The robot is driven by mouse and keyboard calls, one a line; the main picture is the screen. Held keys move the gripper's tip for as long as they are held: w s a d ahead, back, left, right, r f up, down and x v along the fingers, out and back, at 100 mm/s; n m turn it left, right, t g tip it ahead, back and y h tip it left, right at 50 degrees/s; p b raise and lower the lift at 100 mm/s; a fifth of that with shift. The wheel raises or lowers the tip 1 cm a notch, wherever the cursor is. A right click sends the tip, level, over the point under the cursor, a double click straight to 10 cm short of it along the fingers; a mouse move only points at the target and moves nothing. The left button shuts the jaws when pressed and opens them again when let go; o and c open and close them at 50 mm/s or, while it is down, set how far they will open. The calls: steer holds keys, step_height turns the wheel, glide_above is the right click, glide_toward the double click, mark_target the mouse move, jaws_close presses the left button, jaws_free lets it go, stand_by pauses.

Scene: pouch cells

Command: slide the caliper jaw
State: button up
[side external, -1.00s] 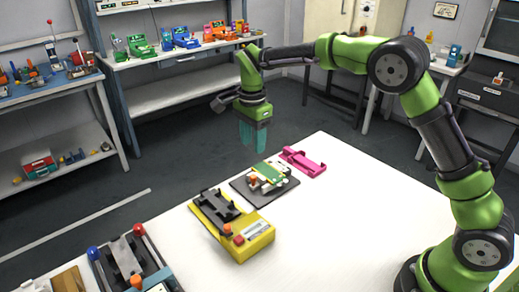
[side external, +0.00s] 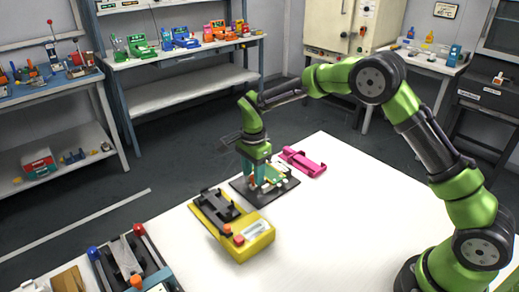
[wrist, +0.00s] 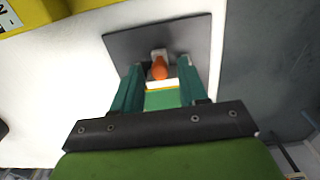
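A small fixture with a green and pale top and an orange knob (wrist: 160,70) sits on a dark square base plate (side external: 284,194) on the white table. I cannot tell for sure which part is the caliper jaw. My gripper (side external: 262,183) is down over this fixture, pointing at the plate. In the wrist view its two teal fingers (wrist: 158,75) stand apart, one on each side of the green and yellow part (wrist: 162,98), with the orange knob beyond it. The fingers look open; whether they touch the part is unclear. My gripper hides much of the fixture in the side view.
A yellow device (side external: 252,240) with a display, red and orange buttons and a black cradle stands close in front. A pink tray (side external: 303,162) lies just behind the plate. Another fixture with blue and red knobs (side external: 130,262) is at the lower left.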

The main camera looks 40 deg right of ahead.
mark_target(245, 193)
jaws_close()
steer(key=shift+a, duration=1.6)
steer(key=shift+o, duration=0.6)
jaws_free()
steer(key=shift+d, duration=0.1)
step_height(245, 193, up, 17)
